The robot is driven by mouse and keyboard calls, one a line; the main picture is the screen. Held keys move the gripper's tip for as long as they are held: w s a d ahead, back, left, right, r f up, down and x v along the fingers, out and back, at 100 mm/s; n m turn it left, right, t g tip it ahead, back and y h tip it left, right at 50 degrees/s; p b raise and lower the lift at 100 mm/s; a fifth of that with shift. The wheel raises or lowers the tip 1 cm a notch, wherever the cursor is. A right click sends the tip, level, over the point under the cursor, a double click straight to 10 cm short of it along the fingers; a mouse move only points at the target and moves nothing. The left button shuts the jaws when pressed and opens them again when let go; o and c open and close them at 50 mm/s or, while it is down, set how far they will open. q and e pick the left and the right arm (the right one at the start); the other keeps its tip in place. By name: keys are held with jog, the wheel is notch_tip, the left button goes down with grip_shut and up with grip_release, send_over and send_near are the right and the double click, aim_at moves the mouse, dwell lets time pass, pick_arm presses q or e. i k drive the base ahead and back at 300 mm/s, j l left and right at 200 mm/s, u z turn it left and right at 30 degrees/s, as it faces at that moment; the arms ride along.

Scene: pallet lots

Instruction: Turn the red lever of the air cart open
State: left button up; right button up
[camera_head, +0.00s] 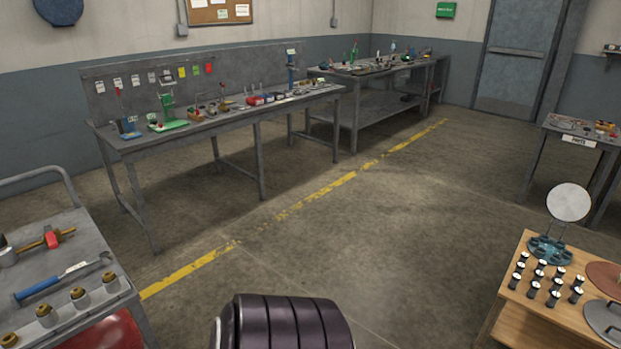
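The air cart (85,228) stands at the lower left, cut off by the left and bottom edges. It has a grey top and a bent grey handle rail (40,174). A brass pipe piece (28,246) lies across its top, with a red part (52,239) on it that looks like the red lever; its exact angle is too small to tell. A rounded red tank (108,332) shows low under the top. Neither of my grippers is in view, and nothing touches the red part.
On the cart lie a blue-handled wrench (62,278) and several brass-topped fittings (80,297). A wooden table (530,318) with small black-and-white parts stands at the lower right. A long grey workbench (230,118) stands behind.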

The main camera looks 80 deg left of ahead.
aim_at(52, 239)
jog(key=u, duration=4)
